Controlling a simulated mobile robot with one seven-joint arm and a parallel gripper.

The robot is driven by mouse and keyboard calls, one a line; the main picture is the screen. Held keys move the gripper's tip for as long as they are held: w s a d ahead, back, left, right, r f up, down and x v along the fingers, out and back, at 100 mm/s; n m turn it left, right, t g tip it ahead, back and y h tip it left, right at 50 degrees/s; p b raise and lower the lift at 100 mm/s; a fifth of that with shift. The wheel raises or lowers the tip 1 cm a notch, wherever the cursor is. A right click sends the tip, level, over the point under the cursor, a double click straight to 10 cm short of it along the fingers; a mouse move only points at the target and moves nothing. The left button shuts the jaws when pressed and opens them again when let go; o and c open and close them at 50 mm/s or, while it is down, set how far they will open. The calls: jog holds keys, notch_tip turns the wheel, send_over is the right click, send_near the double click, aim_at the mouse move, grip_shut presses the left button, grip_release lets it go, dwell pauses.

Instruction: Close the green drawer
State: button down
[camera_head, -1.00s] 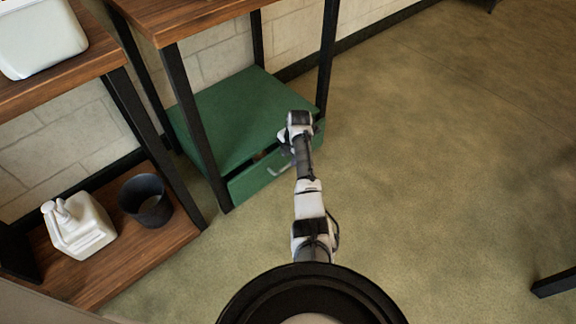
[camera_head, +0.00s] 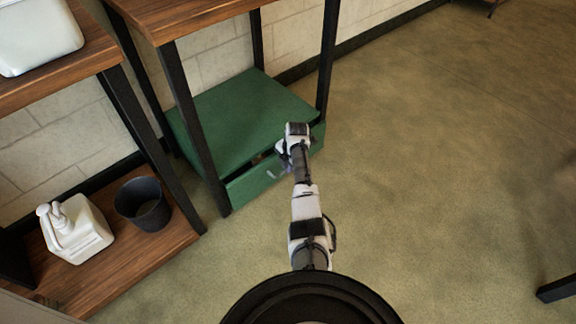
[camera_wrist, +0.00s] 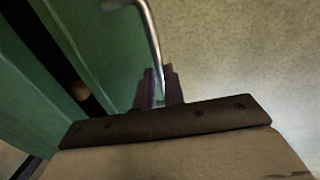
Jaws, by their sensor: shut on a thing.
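The green drawer (camera_head: 252,184) sits at the front of a low green cabinet (camera_head: 240,112) under the wooden table. It stands slightly open, with a dark gap along its top edge. My gripper (camera_head: 283,162) is at the drawer front, partly hidden by my wrist in the head view. In the wrist view the metal handle (camera_wrist: 151,28) runs down between my gripper's fingers (camera_wrist: 160,88), which are shut on it. The wrist view also shows the green drawer front (camera_wrist: 105,50) and the dark gap, with a small brownish thing (camera_wrist: 80,91) inside.
Black table legs (camera_head: 197,130) flank the cabinet. At left, a wooden shelf (camera_head: 130,265) holds a white pump bottle (camera_head: 82,235) and a dark bucket (camera_head: 143,205). A white container (camera_head: 40,35) stands above. The floor (camera_head: 430,180) to the right is mostly clear.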

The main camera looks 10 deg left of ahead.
jog(key=shift+w+a+f+b, duration=0.15)
jog(key=shift+w+a+b, duration=0.15)
jog(key=shift+b, duration=0.2)
jog(key=a+b, duration=0.1)
jog(key=w+a+b, duration=0.2)
jog(key=shift+r, duration=0.25)
jog(key=c, duration=1.5)
grip_release()
